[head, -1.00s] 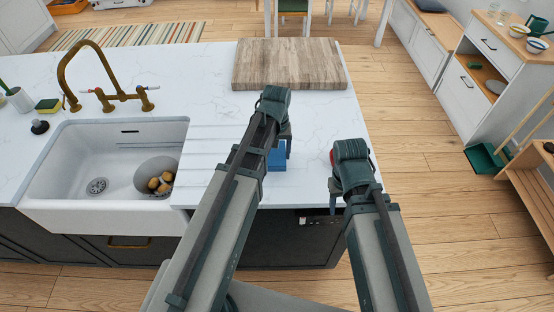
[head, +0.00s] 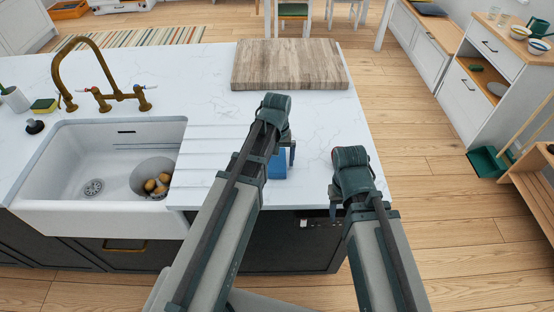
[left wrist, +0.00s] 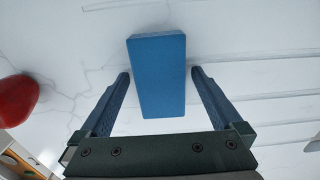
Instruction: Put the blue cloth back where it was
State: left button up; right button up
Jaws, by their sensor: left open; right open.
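In the left wrist view the cloth (left wrist: 158,75) lies between the two spread fingers, with a gap on each side. My left gripper (head: 281,148) is open around it; its fingers also show in the left wrist view (left wrist: 160,74). I cannot tell its exact height above the counter. My right gripper (head: 347,203) is open and empty by the counter's front right corner.
A red object (left wrist: 17,100) lies left of the cloth in the left wrist view. A wooden board (head: 290,65) lies at the back of the countertop (head: 210,85). A sink (head: 60,160) with several potato-like items is at left.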

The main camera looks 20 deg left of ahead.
aim_at(277, 161)
pick_arm(q)
jog(key=shift+r, duration=0.1)
notch_tip(277, 161, up, 12)
jog(key=p, duration=1.2)
jog(key=s+d+m+y, duration=0.1)
jog(key=s+d+m, duration=0.6)
jog(key=s+d, duration=0.3)
jog(key=s, duration=0.4)
jog(key=shift+d, duration=0.2)
